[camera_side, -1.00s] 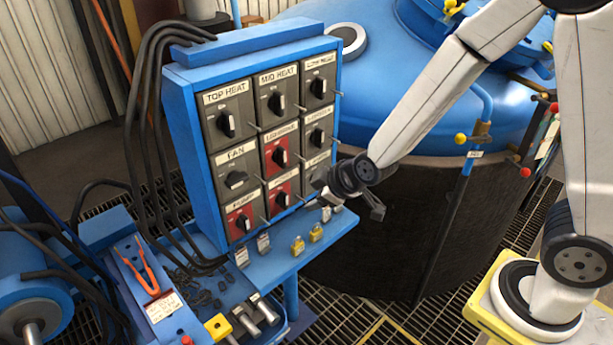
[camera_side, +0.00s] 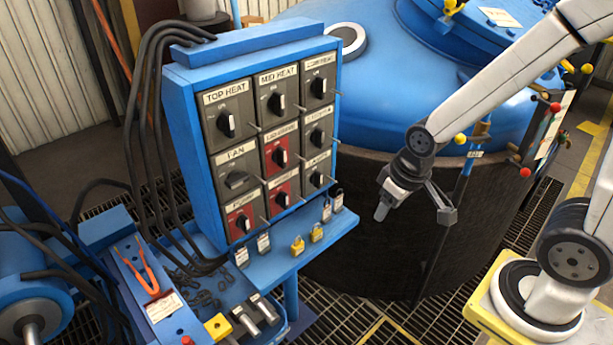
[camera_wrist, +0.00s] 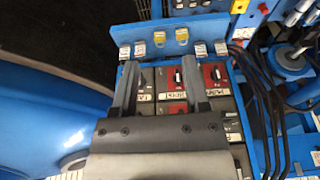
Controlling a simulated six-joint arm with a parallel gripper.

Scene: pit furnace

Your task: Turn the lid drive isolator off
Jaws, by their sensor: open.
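A blue isolator panel (camera_side: 180,140) carries three rows of rotary switches. The red centre switch (camera_side: 279,156) has a small blurred label that seems to begin with "LID". Its black handle stands roughly upright. My gripper (camera_side: 415,212) is open and empty, to the right of the panel and apart from it, in front of the dark furnace wall. In the wrist view my gripper's fingers (camera_wrist: 158,68) are spread, with the panel's red and grey switches showing beyond and between them. The labels there are too small to read surely.
A blue shelf (camera_side: 290,262) under the panel holds yellow padlocks (camera_side: 297,246) and several other padlocks. Black cables (camera_side: 140,130) hang at the panel's left. The blue furnace lid (camera_side: 400,80) stands behind.

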